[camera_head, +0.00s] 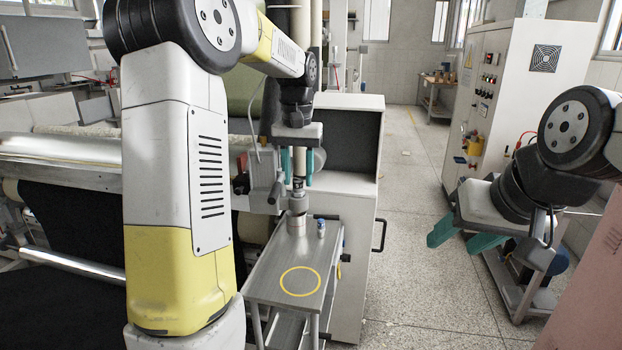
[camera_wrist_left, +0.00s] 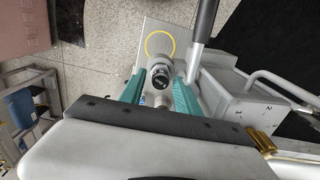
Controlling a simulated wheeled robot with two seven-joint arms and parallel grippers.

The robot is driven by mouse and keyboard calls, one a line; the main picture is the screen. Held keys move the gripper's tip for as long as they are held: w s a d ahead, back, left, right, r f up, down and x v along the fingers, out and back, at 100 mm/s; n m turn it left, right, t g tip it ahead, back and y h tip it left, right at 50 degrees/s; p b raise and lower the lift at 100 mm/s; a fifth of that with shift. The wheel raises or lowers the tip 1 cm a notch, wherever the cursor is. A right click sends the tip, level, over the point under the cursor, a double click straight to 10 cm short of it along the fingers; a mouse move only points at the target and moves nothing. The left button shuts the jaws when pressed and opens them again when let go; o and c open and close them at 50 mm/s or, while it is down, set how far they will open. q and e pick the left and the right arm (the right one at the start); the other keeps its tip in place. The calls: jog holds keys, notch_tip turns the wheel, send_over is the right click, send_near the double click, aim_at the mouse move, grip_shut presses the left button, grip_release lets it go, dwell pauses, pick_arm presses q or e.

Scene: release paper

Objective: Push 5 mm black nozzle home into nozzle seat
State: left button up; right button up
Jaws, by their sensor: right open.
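My left gripper (camera_head: 298,178) points down over the spray head, its teal fingers one on each side of a dark nozzle (camera_head: 298,184) with white marking. The fingers stand apart, with a gap seen beside the nozzle. Below the nozzle is a grey metal cylinder (camera_head: 297,205), which looks like the nozzle seat. In the left wrist view, the nozzle's black face with white lettering (camera_wrist_left: 160,78) shows between the fingertips of the left gripper (camera_wrist_left: 160,90). How deep the nozzle sits cannot be told. My right gripper (camera_head: 463,240) is open and empty at the right, away from the bench.
A grey metal bench (camera_head: 262,278) stands below, with a yellow ring (camera_head: 300,281) marked on it and a small blue-and-white container (camera_head: 321,228) near the cylinder. A grey bracket with a lever (camera_head: 262,187) is left of the nozzle. The floor (camera_head: 405,270) to the right is clear.

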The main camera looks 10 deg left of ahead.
aim_at(299, 179)
pick_arm(q)
notch_tip(299, 179, up, 6)
jog(key=shift+a+f, duration=0.1)
jog(key=shift+a, duration=0.05)
jog(key=shift+d+r, duration=0.2)
jog(key=shift+r, duration=0.35)
